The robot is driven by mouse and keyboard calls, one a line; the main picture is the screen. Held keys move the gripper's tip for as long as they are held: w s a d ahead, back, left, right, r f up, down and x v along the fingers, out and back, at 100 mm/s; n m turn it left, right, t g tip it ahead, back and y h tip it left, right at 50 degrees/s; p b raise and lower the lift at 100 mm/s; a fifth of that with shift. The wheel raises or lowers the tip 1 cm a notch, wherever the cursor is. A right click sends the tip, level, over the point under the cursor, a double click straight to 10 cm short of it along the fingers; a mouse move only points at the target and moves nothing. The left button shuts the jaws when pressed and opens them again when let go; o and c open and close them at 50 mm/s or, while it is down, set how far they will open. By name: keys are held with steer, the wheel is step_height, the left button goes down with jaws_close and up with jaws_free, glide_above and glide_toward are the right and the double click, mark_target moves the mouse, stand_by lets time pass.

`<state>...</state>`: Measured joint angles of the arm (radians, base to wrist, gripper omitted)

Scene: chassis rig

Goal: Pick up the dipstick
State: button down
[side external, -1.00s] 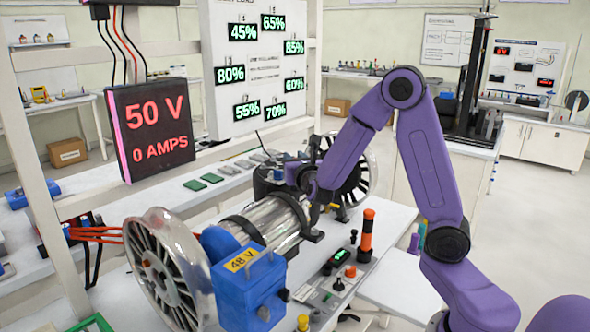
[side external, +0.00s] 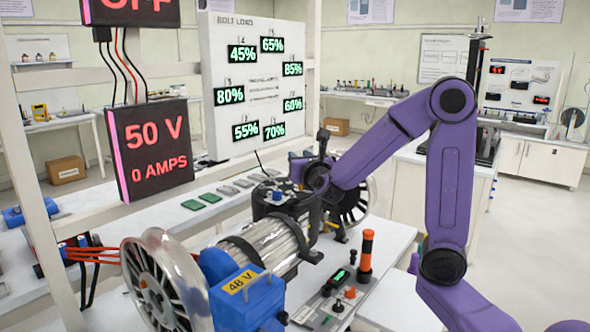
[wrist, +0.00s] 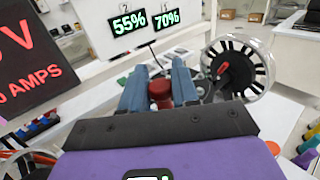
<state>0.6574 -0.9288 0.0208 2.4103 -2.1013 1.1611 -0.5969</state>
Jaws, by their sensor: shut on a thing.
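My gripper (wrist: 159,88) shows in the wrist view with its two blue-grey fingers on either side of a dull red knob, which looks like the top of the dipstick (wrist: 159,92). It is shut on this knob. The rest of the dipstick is hidden below the fingers and the dark gripper body. In the side external view my wrist is above the far end of the silver motor, by a black housing (side external: 283,206); the knob cannot be made out there.
The silver motor (side external: 262,243) lies between a near spoked wheel (side external: 150,285) and a far one (wrist: 238,68). A blue 48 V box (side external: 245,300) and a control panel with an orange-black post (side external: 366,251) stand in front. A bolt-load board (side external: 225,135) rises behind.

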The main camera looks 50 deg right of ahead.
steer(key=s+a+r, duration=0.3)
steer(key=s+r, duration=0.3)
steer(key=s, duration=0.4)
steer(key=shift+s+r, duration=0.2)
steer(key=shift+s, duration=0.05)
